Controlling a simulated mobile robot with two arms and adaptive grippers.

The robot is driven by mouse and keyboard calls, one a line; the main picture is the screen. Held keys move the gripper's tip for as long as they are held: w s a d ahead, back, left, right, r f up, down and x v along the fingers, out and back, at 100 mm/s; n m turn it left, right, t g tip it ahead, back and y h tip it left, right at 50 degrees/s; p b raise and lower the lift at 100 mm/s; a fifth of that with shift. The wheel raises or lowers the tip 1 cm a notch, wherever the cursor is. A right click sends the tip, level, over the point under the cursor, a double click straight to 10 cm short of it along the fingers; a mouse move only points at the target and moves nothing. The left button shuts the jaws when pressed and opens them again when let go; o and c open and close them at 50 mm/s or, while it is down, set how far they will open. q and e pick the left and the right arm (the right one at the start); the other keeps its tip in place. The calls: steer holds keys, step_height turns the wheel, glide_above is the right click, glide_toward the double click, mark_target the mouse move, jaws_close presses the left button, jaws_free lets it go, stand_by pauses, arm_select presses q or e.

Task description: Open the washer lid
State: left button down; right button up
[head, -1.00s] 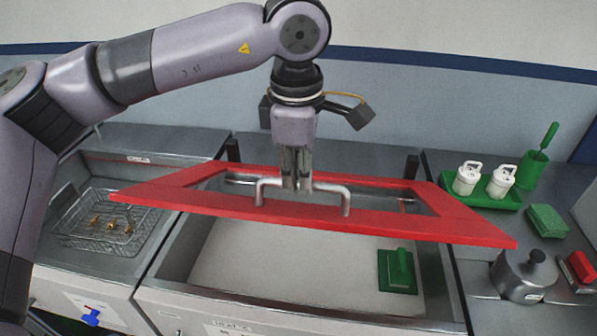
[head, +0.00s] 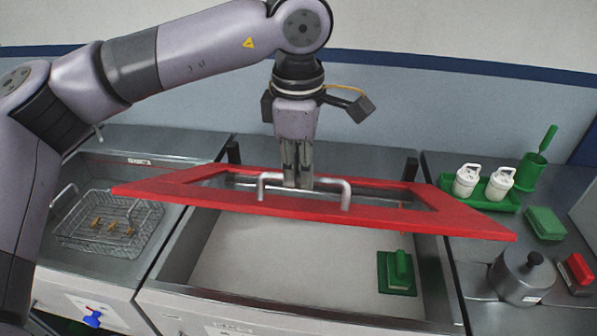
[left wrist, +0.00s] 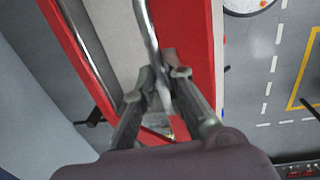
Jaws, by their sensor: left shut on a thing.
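The washer lid has a red frame (head: 390,222) and is tilted up over the washer basin (head: 290,262), hinged at the back. A metal bar handle (head: 346,195) stands on its front edge. My left gripper (head: 298,184) comes down from above and is shut on the lid handle near its middle. The left wrist view shows the fingers (left wrist: 168,85) closed around the bar, with the red frame (left wrist: 200,50) behind it. The basin's front part shows below the lid, with a pale floor. My right gripper is not in view.
A green block with a handle (head: 398,272) sits in the basin at right. A wire basket (head: 105,232) with brass parts is in the left sink. On the right counter are a green tray (head: 508,202) with white canisters, a green cup (head: 531,172) and a metal pot (head: 520,278).

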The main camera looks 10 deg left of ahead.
arm_select(q)
steer(key=w+r+p, duration=0.6)
steer(key=w+p, duration=0.3)
steer(key=w, duration=0.1)
steer(key=w+r+p, duration=0.6)
steer(key=w+p, duration=0.2)
steer(key=w, duration=0.2)
steer(key=shift+r+p, duration=0.35)
steer(key=c, duration=2)
jaws_free()
steer(key=o, duration=0.4)
steer(key=shift+w+f, duration=0.1)
steer(key=shift+w, duration=0.2)
steer(key=shift+c, duration=0.2)
steer(key=shift+s, duration=0.15)
